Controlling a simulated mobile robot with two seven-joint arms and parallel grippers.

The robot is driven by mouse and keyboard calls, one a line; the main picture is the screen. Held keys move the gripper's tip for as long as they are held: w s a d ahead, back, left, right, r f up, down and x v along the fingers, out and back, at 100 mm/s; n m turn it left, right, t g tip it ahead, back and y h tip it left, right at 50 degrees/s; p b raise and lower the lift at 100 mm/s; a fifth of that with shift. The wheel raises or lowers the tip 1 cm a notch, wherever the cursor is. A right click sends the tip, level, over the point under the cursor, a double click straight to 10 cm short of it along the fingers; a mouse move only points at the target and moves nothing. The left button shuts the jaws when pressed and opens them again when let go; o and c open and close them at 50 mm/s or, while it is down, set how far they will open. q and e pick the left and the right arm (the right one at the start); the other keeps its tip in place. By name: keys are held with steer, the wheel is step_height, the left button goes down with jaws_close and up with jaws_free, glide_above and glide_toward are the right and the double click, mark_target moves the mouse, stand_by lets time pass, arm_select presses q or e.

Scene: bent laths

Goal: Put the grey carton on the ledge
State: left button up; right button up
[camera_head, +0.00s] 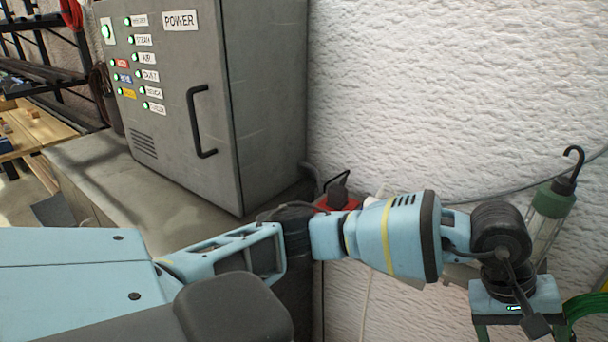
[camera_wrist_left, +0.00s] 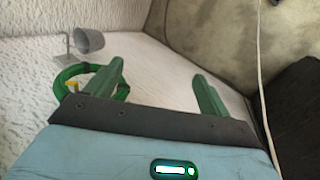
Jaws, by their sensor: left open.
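I see no grey carton in either view. A concrete surface (camera_head: 75,165) runs under the grey cabinet; I cannot tell whether it is the ledge. My left arm reaches across the head view to the lower right, where the gripper's fingertips are cut off by the bottom edge. In the left wrist view my left gripper (camera_wrist_left: 157,75) shows two green fingers spread wide with nothing between them. My right gripper is in neither view.
A grey POWER cabinet (camera_head: 215,95) with a handle stands behind my arm. A green-capped work lamp (camera_head: 553,200) hangs by the white wall (camera_head: 450,90). A green hose (camera_wrist_left: 70,78) and grey lamp shade (camera_wrist_left: 89,40) show near the left finger. A pale cable (camera_wrist_left: 262,90) runs at right.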

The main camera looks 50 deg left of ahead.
arm_select(q)
steer(key=s+d+n+g+h, duration=0.3)
steer(key=s+d+n+h, duration=0.7)
steer(key=s+n+h, duration=0.15)
steer(key=a+f+m+t+y, duration=0.4)
steer(key=a+f+m+t, duration=0.45)
steer(key=m, duration=0.75)
steer(key=a+f+m+t+y, duration=0.5)
steer(key=a+f+m+t, duration=0.3)
steer(key=m, duration=0.8)
steer(key=s+a+f+n+g+y, duration=0.3)
steer(key=s+f+n, duration=0.3)
steer(key=s+f, duration=0.2)
steer(key=s+a+f+n+g+y, duration=0.3)
steer(key=s+a+f+n, duration=0.3)
steer(key=s+f, duration=0.3)
steer(key=s+n+g, duration=0.1)
steer(key=s, duration=0.3)
steer(key=shift+s+f, duration=0.15)
steer(key=shift+s, duration=0.1)
